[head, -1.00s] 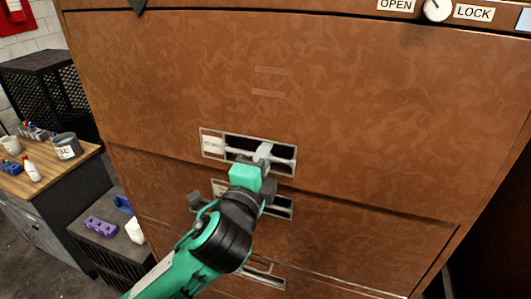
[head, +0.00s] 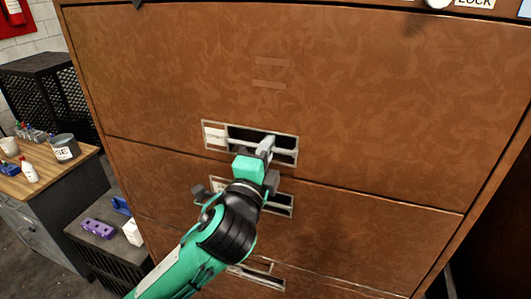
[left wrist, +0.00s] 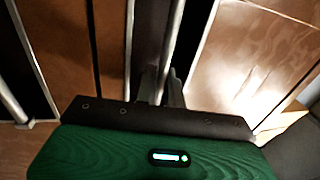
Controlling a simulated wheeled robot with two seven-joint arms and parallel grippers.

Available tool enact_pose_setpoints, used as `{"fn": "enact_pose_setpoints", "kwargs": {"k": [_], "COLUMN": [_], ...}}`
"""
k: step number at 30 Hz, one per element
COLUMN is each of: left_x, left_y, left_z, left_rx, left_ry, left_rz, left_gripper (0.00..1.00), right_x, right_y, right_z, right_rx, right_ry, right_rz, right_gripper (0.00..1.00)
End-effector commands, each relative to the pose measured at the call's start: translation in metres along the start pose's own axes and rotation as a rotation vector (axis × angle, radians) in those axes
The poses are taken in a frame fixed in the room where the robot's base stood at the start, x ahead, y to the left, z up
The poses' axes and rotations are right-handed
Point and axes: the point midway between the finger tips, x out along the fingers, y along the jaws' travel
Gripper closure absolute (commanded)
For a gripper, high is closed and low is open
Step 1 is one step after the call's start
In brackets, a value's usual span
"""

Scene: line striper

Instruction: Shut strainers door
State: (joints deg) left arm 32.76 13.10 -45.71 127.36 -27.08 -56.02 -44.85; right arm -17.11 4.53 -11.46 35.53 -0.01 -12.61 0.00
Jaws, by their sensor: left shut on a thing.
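The strainers door appears to be the large brown upper front (head: 380,110) of a cabinet, in the middle of the head view. It has a recessed metal handle (head: 284,150) with a pale label at its left, too small to read. The front looks nearly flush, with a thin dark seam along its lower edge. My left gripper (head: 264,152) is shut on the handle bar, right of the recess's middle. In the left wrist view, its fingers (left wrist: 163,88) close around the metal bar. My right gripper is in neither view.
Lower fronts with similar handles (head: 283,204) lie below, partly behind my left arm. A white lock knob (head: 438,3) sits at the top edge. At left are a wooden-topped bench (head: 42,165) with cans and bottles, a black mesh cabinet (head: 45,90) and a dark low unit (head: 95,245).

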Motion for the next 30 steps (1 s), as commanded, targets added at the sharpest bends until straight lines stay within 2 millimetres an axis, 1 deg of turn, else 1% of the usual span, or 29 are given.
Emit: {"fn": "enact_pose_setpoints", "kwargs": {"k": [2, 3, 5, 13, 17, 20, 23, 28, 29, 30], "left_x": [0.001, 0.001, 0.001, 0.0, -0.006, -0.02, -0.041, -0.082, -0.088, -0.091], "left_y": [-0.002, -0.002, -0.002, -0.001, 0.001, 0.003, 0.004, 0.005, 0.003, -0.002], "left_z": [0.001, 0.001, 0.001, 0.001, 0.0, 0.0, 0.0, 0.0, 0.001, 0.001], "left_rx": [0.001, 0.001, 0.001, 0.001, 0.001, -0.001, -0.001, -0.001, -0.002, 0.0], "left_ry": [-0.003, -0.003, -0.003, -0.002, -0.001, 0.0, 0.001, 0.001, 0.0, -0.001], "left_rz": [-0.002, -0.002, -0.002, -0.001, -0.001, -0.001, -0.002, -0.002, 0.0, 0.003], "left_gripper": [1.0, 0.88, 0.77, 0.76, 0.76, 0.76, 0.76, 0.76, 0.76, 0.76], "right_x": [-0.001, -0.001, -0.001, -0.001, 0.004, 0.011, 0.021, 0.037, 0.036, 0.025], "right_y": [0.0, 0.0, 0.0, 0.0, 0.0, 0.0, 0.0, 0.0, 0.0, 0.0], "right_z": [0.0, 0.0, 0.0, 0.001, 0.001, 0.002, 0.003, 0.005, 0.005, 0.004], "right_rx": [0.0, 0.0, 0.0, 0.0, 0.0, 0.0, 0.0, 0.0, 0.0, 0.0], "right_ry": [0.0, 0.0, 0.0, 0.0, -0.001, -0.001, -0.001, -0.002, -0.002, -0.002], "right_rz": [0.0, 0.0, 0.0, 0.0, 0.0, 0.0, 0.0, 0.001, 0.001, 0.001], "right_gripper": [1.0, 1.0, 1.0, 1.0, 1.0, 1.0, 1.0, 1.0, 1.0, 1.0]}}
